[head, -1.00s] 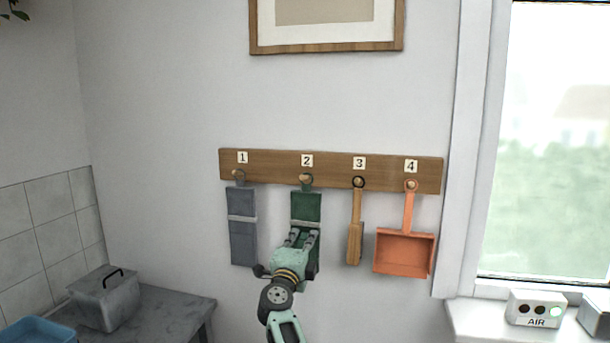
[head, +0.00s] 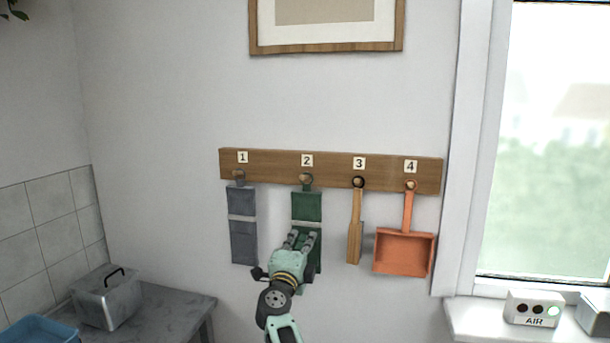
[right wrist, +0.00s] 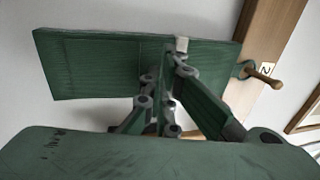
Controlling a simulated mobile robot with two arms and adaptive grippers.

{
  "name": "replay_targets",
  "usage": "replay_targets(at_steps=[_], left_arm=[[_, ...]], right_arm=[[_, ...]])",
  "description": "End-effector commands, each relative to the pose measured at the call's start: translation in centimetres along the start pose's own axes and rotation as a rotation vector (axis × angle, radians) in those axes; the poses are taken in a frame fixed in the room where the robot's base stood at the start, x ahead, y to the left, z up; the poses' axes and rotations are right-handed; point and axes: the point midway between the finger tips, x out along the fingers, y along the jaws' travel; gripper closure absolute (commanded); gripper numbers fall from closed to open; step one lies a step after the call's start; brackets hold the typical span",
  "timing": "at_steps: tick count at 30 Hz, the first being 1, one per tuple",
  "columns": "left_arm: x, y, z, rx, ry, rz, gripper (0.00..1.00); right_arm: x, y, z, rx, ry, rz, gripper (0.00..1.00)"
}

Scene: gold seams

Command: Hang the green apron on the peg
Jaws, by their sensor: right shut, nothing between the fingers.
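The green apron (head: 307,206) hangs by its loop from peg 2 (head: 305,179) on the wooden rail, with a pale band across its middle. In the right wrist view the apron (right wrist: 90,75) spreads across the picture, and its loop is around the peg (right wrist: 263,77). My right gripper (head: 303,234) is in front of the apron's lower half and hides part of it. It is shut with nothing held. In the right wrist view its fingers (right wrist: 160,85) are close to the cloth; I cannot tell whether they touch. My left gripper is out of view.
The rail (head: 265,165) also holds a grey-blue cloth (head: 242,240) on peg 1, a wooden brush (head: 355,240) on peg 3 and an orange dustpan (head: 404,252) on peg 4. A metal box (head: 105,300) stands on the grey counter (head: 175,310), lower left.

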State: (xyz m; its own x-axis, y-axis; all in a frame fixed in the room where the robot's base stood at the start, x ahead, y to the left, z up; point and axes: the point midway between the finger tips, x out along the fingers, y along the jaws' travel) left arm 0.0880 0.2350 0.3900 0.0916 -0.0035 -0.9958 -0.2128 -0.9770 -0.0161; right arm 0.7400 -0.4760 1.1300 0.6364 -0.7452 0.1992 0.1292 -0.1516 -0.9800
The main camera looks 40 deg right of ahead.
Motion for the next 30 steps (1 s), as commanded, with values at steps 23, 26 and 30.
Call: replay_targets(at_steps=[23, 26, 30], left_arm=[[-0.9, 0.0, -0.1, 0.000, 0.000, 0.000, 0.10], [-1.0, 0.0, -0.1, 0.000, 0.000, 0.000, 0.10], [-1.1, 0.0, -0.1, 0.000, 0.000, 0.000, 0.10]], right_arm=[[-1.1, -0.2, 0.1, 0.000, -0.001, 0.000, 1.00], [-1.2, -0.3, 0.0, 0.000, -0.001, 0.000, 1.00], [-1.4, -0.3, 0.0, -0.001, -0.001, 0.000, 1.00]])
